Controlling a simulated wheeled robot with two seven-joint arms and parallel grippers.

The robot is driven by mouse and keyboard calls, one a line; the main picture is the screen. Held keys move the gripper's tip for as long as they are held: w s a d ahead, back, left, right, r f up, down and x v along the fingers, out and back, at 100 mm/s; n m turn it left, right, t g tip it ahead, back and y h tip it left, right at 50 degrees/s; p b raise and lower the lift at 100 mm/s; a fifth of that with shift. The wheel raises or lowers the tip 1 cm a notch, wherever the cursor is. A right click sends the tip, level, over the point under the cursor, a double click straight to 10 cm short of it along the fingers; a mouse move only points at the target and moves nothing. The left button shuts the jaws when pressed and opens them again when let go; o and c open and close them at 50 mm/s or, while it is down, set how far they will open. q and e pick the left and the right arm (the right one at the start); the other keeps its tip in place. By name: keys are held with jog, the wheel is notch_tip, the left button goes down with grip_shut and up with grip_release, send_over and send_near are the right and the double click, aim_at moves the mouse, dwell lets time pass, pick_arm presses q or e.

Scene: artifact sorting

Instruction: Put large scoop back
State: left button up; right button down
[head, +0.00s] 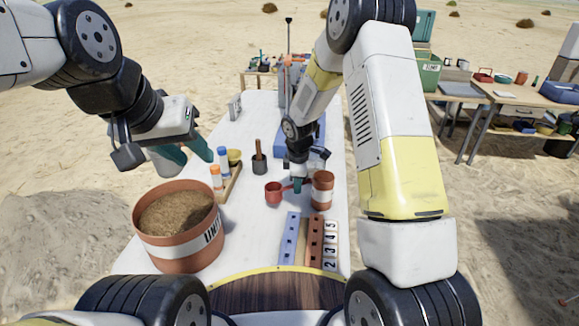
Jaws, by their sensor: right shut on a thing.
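The red scoop (273,192) is over the white table, left of the orange-brown can with a pale band (322,190). My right gripper (297,187) is shut on its handle, just left of the can; the fingers partly hide the handle. I cannot tell whether the scoop touches the table. My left gripper (184,154) is open and empty, with teal fingers, above the left table edge behind the large soil-filled bucket (180,252).
A wooden rack (231,185) with capped bottles, a yellow bowl (235,155) and a dark mortar with a pestle (259,165) stand mid-table. Blue and brown slotted strips (289,240) and number tiles (330,243) lie in front. A blue box (316,140) is behind my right arm.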

jog(key=shift+w+d+f, duration=0.15)
jog(key=shift+w+f, duration=0.6)
jog(key=shift+w, duration=0.8)
jog(key=shift+w+d+f, duration=0.15)
jog(key=shift+w+f, duration=0.55)
jog(key=shift+w, duration=0.85)
jog(key=shift+w+d+f, duration=0.15)
jog(key=shift+w+f, duration=0.6)
jog(key=shift+w, duration=0.8)
jog(key=shift+f, duration=0.15)
jog(key=c, duration=1.5)
grip_release()
jog(key=shift+o, duration=0.2)
